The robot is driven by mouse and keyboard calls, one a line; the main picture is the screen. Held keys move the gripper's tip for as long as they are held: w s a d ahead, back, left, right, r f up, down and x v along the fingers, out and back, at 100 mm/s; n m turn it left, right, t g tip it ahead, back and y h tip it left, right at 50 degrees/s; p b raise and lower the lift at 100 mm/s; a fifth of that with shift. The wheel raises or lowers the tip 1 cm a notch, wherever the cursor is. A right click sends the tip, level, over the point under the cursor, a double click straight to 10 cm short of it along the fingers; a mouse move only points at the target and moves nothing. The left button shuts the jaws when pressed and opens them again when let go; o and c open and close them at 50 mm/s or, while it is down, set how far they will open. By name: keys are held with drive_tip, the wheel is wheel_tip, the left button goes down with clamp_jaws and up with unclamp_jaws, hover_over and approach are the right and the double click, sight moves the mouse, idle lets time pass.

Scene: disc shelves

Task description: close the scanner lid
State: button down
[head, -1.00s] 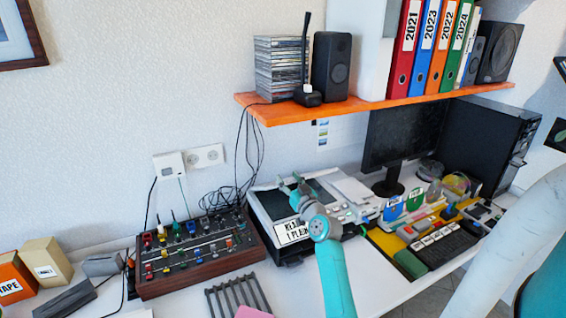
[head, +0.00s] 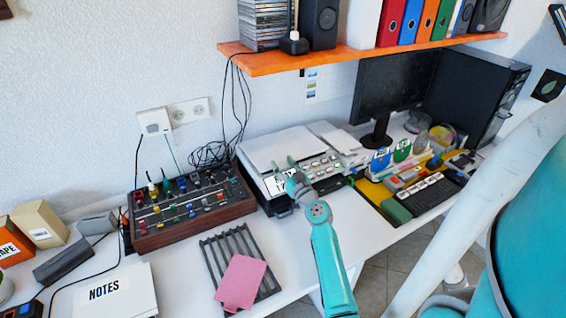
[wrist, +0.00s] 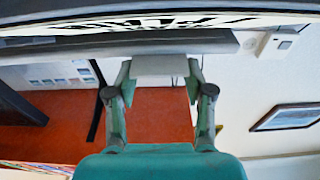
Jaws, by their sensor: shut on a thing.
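The scanner (head: 327,166) stands on the desk against the wall, with its white lid (head: 277,146) lying about flat over its top. Whether the lid touches all round I cannot tell. My gripper (head: 291,170) is at the scanner's front edge, in front of its label. In the wrist view my gripper (wrist: 162,75) has its two fingers on either side of a pale block, which looks like the lid's tab (wrist: 165,66). Part of the scanner's front and label is hidden behind my gripper.
A mixer with coloured knobs (head: 190,212) stands left of the scanner. A slatted rack (head: 222,255) with a pink pad (head: 240,283) lies in front. A keyboard (head: 432,195) is to the right. An orange shelf (head: 350,54) hangs above.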

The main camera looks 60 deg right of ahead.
drive_tip(key=shift+f, duration=0.15)
drive_tip(key=shift+c, duration=2)
unclamp_jaws()
drive_tip(key=shift+s, duration=0.1)
drive_tip(key=v, duration=1.2)
